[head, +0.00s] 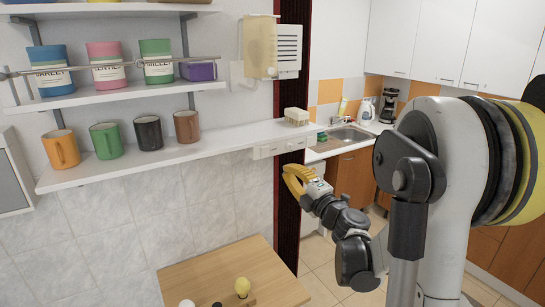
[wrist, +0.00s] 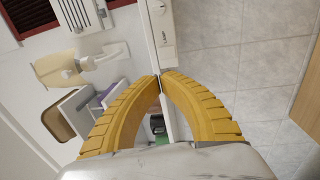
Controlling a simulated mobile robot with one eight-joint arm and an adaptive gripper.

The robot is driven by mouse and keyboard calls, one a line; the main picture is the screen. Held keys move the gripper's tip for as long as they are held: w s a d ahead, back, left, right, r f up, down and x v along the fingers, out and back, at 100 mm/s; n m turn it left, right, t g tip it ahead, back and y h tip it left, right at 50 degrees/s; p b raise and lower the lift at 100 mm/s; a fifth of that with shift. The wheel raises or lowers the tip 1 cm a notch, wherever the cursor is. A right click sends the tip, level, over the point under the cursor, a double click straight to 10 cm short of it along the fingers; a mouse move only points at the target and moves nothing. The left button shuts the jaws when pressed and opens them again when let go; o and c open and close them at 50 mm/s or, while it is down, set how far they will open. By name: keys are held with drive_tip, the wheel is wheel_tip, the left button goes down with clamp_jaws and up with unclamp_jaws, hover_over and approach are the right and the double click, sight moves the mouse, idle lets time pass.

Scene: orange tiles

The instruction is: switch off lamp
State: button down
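A cream shade (head: 260,47) on the wall above the shelf looks like the lamp; it also shows at the upper left in the wrist view (wrist: 58,70). I cannot tell whether it is lit. My gripper (head: 286,180) is just below and right of this panel in the head view. In the wrist view its yellow fingertips (wrist: 160,77) meet with nothing between them.
Several mugs stand on the lower shelf (head: 215,140), with tins on the shelf above. A thin rail (head: 110,65) crosses the tins. A small white slotted object (head: 296,116) sits near the shelf's right end.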

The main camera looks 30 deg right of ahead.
sight(263, 148)
drive_tip(key=w, duration=0.4)
drive_tip(key=w+r, duration=0.1)
drive_tip(key=w, duration=0.4)
drive_tip(key=w+p, duration=0.1)
drive_tip(key=w, duration=0.3)
drive_tip(key=shift+w+a+r, duration=0.2)
drive_tip(key=shift+a+r, duration=0.1)
drive_tip(key=shift+r, duration=0.05)
drive_tip(key=shift+w, duration=0.1)
drive_tip(key=shift+w+b, duration=0.3)
drive_tip(key=shift+b, duration=0.1)
drive_tip(key=shift+r, duration=0.1)
